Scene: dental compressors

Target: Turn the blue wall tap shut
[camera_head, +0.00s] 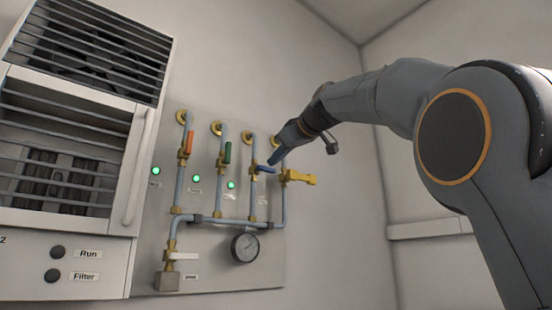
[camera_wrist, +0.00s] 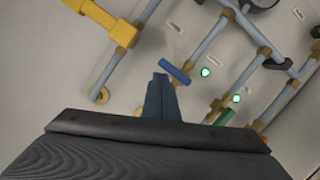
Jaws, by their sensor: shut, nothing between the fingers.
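The blue wall tap (camera_head: 265,169) is on the third pipe from the left of the wall panel. Its lever lies crosswise to its upright pipe. The lever also shows in the wrist view (camera_wrist: 174,72), again across its pipe. My gripper (camera_head: 273,160) is beside the lever, just above its right part in the head view. In the wrist view its closed fingertips (camera_wrist: 160,78) are at the lever's left end. The fingers are shut with nothing between them. I cannot tell whether they touch the lever.
An orange-handled tap (camera_head: 188,143) and a green-handled tap (camera_head: 227,153) are to the left, levers along their pipes. A yellow valve (camera_head: 300,177) is close on the right. A gauge (camera_head: 245,247) and white-levered tap (camera_head: 183,256) are below. A louvred cabinet (camera_head: 75,130) stands left.

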